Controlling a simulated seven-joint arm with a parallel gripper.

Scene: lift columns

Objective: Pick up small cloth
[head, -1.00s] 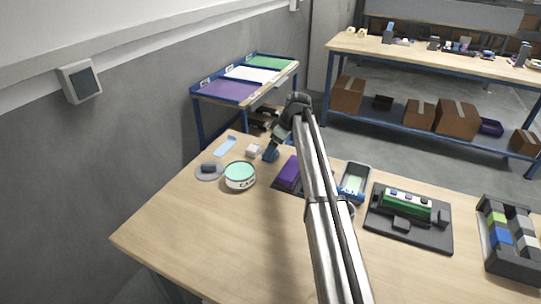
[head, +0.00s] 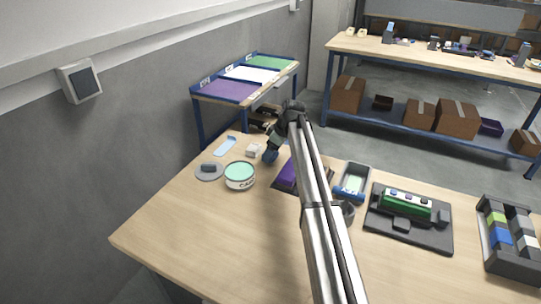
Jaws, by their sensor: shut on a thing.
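My gripper (head: 275,141) is at the far end of my arm, over the back left of the wooden table, pointing down. It is shut on a small blue thing (head: 270,156), which looks like the small cloth. The blue thing is small in this view, and its folds and exact grip are hard to make out. I cannot tell whether its lower edge touches the table. A white block (head: 253,150) lies just left of it.
A tin with a mint top (head: 239,175), a grey disc (head: 209,171) and a light blue strip (head: 225,146) lie left. A purple block (head: 288,174) and a blue-grey tray (head: 353,182) lie right. The table's front left (head: 190,235) is clear.

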